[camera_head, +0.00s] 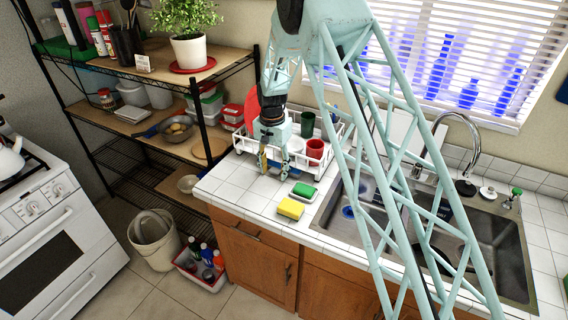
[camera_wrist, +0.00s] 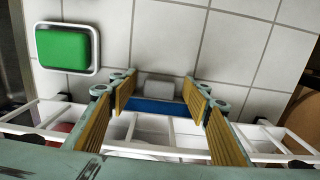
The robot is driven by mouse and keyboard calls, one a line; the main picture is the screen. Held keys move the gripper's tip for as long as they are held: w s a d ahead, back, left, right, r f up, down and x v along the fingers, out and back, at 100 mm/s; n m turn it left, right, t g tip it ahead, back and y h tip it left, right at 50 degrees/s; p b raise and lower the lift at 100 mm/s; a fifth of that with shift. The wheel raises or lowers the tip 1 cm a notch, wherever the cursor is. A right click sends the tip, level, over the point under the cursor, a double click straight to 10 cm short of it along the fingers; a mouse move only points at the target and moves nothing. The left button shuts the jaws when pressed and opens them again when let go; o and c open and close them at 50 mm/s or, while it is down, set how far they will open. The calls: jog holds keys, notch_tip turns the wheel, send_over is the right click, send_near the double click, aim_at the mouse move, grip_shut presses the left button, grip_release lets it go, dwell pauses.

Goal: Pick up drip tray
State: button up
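A blue strip (camera_wrist: 150,106) with a pale grey block (camera_wrist: 159,88) at its edge lies at the front of the white dish rack in the wrist view. It looks like the drip tray's front, with the rest hidden under the rack. My gripper (camera_wrist: 160,84) is open, with one finger on each side of the strip and block. I cannot tell whether the fingers touch it.
The white dish rack (camera_head: 325,157) holds a red cup (camera_head: 315,149) and a dark green cup (camera_head: 307,125). A green sponge (camera_head: 303,190) in a white holder and a yellow sponge (camera_head: 291,208) lie in front, beside the sink (camera_head: 490,245). Tile at the counter's left is clear.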

jog(key=c, duration=1)
jog(key=shift+o, duration=0.2)
jog(key=shift+r, duration=0.1)
jog(key=shift+r, duration=0.65)
jog(key=s+a+b, duration=0.2)
jog(key=s+a, duration=0.5)
jog(key=s, duration=0.6)
jog(key=s+a+b, duration=0.3)
jog(key=s+a, duration=0.3)
jog(key=s, duration=0.7)
jog(key=s+a+b, duration=0.3)
jog(key=s+a, duration=0.4)
jog(key=s, duration=0.7)
jog(key=shift+a, duration=0.35)
